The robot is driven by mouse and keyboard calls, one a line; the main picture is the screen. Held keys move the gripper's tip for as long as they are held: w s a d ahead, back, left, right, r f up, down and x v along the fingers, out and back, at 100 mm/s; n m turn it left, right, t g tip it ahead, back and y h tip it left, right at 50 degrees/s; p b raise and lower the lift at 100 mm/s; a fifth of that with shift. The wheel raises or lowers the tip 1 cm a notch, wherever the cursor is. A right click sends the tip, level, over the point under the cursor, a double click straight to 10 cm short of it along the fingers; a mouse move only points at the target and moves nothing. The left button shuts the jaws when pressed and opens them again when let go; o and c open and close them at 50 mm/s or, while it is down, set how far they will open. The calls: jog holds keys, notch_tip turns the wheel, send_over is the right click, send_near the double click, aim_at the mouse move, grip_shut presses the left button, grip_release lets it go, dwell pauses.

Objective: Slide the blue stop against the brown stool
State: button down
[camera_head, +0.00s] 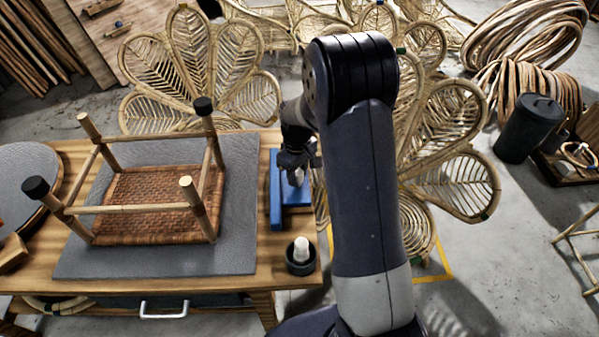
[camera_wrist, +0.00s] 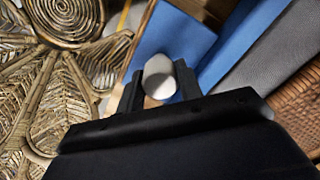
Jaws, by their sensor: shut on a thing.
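The brown stool (camera_head: 150,190) lies upside down on a grey mat (camera_head: 240,235), its woven seat down and its legs up. Two of its legs have black caps. The blue stop (camera_head: 275,200) stands at the right of the mat, with a gap between it and the stool. My gripper (camera_head: 296,165) is over the stop and shut on its pale knob (camera_head: 297,177). In the wrist view the knob (camera_wrist: 159,77) sits between the fingers, with the blue stop (camera_wrist: 180,38) behind it and a corner of the woven seat (camera_wrist: 300,100) at the right.
A dark cup with a white top (camera_head: 301,257) stands on the wooden table (camera_head: 200,283) in front of the stop. Woven rattan petal chairs (camera_head: 195,60) stand behind and to the right. A round grey disc (camera_head: 22,175) lies at the left.

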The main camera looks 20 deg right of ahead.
jog(key=w+a, duration=0.1)
jog(key=a, duration=0.3)
jog(key=w+a, duration=0.1)
jog(key=a, duration=0.9)
jog(key=shift+w, duration=0.4)
jog(key=c, duration=1)
grip_release()
jog(key=shift+o, duration=0.2)
notch_tip(320, 180, up, 11)
jog(key=shift+b, duration=0.35)
jog(key=shift+f, duration=0.15)
